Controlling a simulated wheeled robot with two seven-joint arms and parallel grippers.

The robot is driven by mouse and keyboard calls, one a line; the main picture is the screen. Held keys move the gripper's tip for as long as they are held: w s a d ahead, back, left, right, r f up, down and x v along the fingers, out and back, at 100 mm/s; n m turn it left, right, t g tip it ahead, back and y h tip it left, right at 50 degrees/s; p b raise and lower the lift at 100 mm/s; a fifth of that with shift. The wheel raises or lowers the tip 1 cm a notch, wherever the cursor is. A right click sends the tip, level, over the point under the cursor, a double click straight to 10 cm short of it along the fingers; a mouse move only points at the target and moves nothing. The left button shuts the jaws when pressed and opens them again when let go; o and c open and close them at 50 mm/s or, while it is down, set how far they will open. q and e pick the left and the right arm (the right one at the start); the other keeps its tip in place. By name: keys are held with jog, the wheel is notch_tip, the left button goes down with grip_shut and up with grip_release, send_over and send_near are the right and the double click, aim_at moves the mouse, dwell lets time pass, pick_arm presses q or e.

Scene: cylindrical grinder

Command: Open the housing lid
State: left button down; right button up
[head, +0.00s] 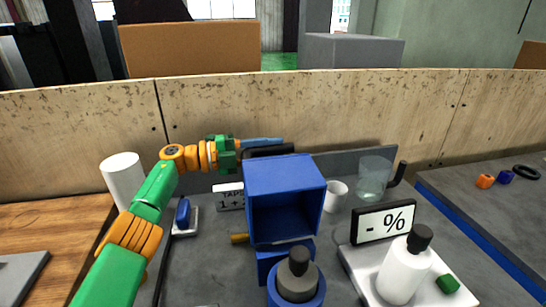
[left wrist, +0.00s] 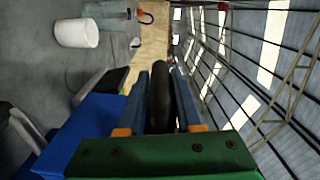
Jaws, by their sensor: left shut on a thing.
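The blue housing (head: 285,172) stands in mid-table in the head view, a hollow box with its open side facing me. I cannot tell where the lid ends and the body begins. A dark rounded bar, the handle (head: 268,151), shows behind its top edge. My left gripper (head: 262,143) reaches in from the left, level with the housing's top. In the left wrist view the dark handle (left wrist: 162,95) lies between the two blue fingers of this gripper (left wrist: 162,100), which is shut on it. Blue housing surface (left wrist: 85,130) shows beside it. My right gripper is not in view.
A grey and blue round part (head: 297,284) stands before the housing. A wooden wall (head: 300,110) runs behind.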

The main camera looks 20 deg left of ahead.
aim_at(244, 155)
pick_arm(q)
jog(key=shift+w+f, duration=0.15)
jog(key=shift+f, duration=0.15)
jog(key=c, duration=0.7)
grip_release()
jog(key=shift+o, duration=0.5)
jog(key=shift+r, duration=0.1)
jog(key=b+v, duration=0.2)
jog(key=v, duration=0.4)
jog(key=shift+a, duration=0.1)
jog(key=shift+s+a, duration=0.35)
jog(key=shift+s, duration=0.1)
